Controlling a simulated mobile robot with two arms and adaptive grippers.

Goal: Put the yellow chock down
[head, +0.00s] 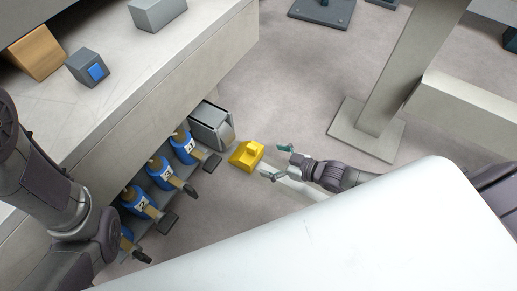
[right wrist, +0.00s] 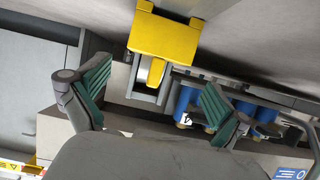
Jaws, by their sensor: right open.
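The yellow chock (head: 246,155) sits on the grey floor, near the end of a grey box-shaped unit. It also shows at the top of the right wrist view (right wrist: 163,38), beyond the fingertips. My right gripper (head: 278,161) is open, with its green-padded fingers spread and a small gap between them and the chock. In the right wrist view the space between the fingers (right wrist: 155,97) is empty. My left arm comes in at the left of the head view, but its gripper is not in view.
A grey unit (head: 211,124) stands left of the chock, beside a row of several blue numbered things (head: 161,172) with black ends. A long pale bench (head: 190,55) runs above them. A post on a base plate (head: 366,130) stands to the right. The floor beyond the chock is clear.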

